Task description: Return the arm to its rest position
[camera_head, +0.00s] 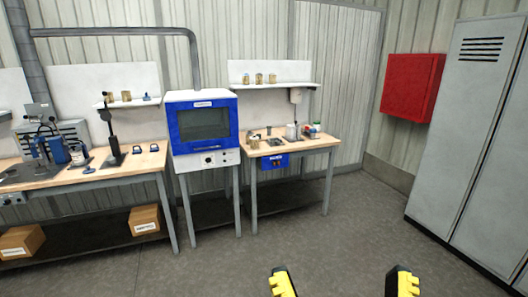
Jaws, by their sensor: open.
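My gripper (342,283) shows at the bottom edge of the head view, right of the middle. Its two black and yellow fingers stand wide apart, with only grey floor between them. It is open and holds nothing. The rest of my arm is outside the picture. The gripper is well in front of the benches and touches nothing that I can see.
A wooden workbench (75,184) with tools stands at left. A blue and white cabinet (203,125) and a smaller bench (310,143) stand beside it. A red wall box (411,88) and grey lockers (475,140) are at right. The middle floor (330,235) is clear.

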